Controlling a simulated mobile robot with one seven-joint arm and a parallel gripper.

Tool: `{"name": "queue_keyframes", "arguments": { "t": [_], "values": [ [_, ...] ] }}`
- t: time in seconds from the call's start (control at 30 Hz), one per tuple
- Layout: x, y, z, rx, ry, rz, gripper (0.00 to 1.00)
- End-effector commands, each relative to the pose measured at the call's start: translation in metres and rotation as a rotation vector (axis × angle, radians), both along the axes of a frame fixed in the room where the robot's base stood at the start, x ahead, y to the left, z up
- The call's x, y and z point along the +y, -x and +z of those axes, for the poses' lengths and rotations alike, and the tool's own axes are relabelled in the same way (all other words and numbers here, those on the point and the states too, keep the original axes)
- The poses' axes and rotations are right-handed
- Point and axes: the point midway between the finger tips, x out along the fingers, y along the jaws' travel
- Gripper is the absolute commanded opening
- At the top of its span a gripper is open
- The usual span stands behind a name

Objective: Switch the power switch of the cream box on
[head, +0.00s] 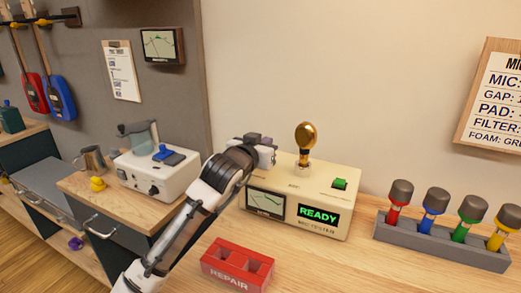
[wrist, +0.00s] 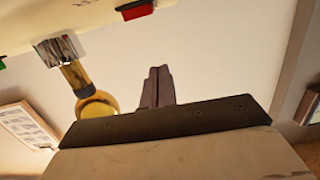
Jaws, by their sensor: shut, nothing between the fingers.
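The cream box (head: 330,221) stands on the wooden bench, with a lit green READY display (head: 318,215) and a meter (head: 266,203) on its front. A green switch (head: 340,184) is on its top at the right. A gold microphone (head: 306,138) stands upright on the box. In the wrist view the box (wrist: 60,22) is at the top edge, with a red switch-like part (wrist: 136,10) in a dark surround; I cannot read its label. My gripper (head: 262,140) is above the box's back left, shut and empty; its fingers show in the wrist view (wrist: 157,85), apart from the red part.
A red REPAIR tray (head: 238,282) lies in front of the box. A grey rack (head: 440,240) with several coloured microphones stands right. A white device (head: 158,180), a mug (head: 92,158) and a yellow duck (head: 98,184) stand on the left bench. The wall is close behind.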

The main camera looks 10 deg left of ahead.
Motion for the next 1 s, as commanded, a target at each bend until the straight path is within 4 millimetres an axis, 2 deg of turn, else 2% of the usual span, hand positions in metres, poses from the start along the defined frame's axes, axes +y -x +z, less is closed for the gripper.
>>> {"name": "queue_keyframes", "arguments": {
  "t": [0.03, 0.2, 0.4, 0.6, 1.0],
  "values": [
    [0.005, 0.017, -0.001, -0.007, 0.002, 0.004, 0.0],
    [0.012, 0.053, 0.014, -0.005, -0.001, 0.004, 0.0],
    [0.018, 0.081, 0.026, -0.004, 0.0, 0.004, 0.0],
    [0.019, 0.09, 0.031, -0.003, 0.0, 0.002, 0.0],
    [0.019, 0.09, 0.031, -0.002, 0.0, 0.003, 0.0]
  ]
}}
